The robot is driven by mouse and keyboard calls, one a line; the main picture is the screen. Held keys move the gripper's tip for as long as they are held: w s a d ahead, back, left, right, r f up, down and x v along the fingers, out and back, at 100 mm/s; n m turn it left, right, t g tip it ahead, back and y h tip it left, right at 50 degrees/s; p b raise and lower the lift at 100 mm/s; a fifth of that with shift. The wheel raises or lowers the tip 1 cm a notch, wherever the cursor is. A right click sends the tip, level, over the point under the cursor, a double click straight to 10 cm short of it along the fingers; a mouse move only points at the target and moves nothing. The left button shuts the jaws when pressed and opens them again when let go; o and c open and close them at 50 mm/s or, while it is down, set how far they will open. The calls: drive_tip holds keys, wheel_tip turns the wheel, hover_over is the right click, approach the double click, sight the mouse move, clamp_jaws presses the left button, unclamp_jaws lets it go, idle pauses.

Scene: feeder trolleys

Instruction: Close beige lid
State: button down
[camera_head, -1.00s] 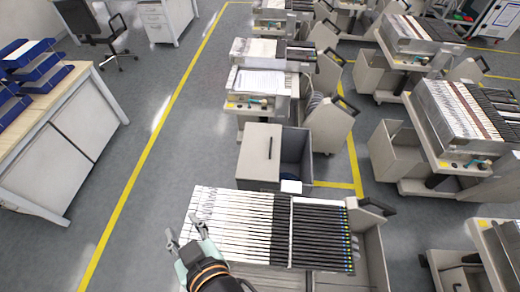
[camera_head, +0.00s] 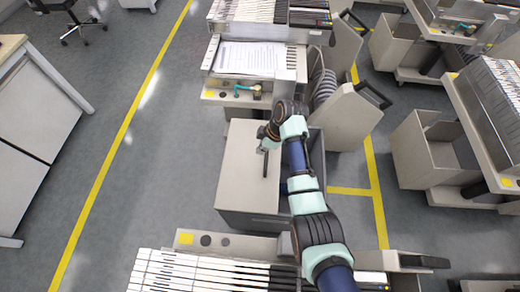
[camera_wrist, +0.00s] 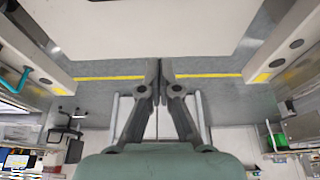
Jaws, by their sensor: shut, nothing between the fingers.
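The beige lid (camera_head: 238,165) lies flat over the left part of a grey bin (camera_head: 246,220) in the middle of the head view. A dark narrow handle (camera_head: 265,168) runs along it. The right part of the bin is uncovered, and my arm hides much of that opening. My gripper (camera_head: 263,150) points down at the lid by the far end of the handle. I cannot tell whether it touches. In the wrist view my gripper (camera_wrist: 158,72) has its fingertips together and empty. A large pale panel fills the top there, apparently the lid (camera_wrist: 150,25).
A feeder trolley (camera_head: 225,95) with papers stands behind the bin, and another trolley (camera_head: 190,240) with white strips stands in front. More trolleys stand at the right. The floor left of the bin is clear, with a yellow line (camera_head: 118,147).

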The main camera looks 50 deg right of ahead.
drive_tip(key=a, duration=0.1)
drive_tip(key=b, duration=0.6)
hover_over(261, 172)
drive_tip(key=w+a, duration=0.2)
drive_tip(key=w, duration=0.1)
wheel_tip(261, 172, down, 10)
drive_tip(key=shift+f, duration=0.25)
drive_tip(key=s+d, duration=0.2)
drive_tip(key=s, duration=0.1)
drive_tip(key=shift+d, duration=0.15)
drive_tip(key=shift+s+d+r, duration=0.1)
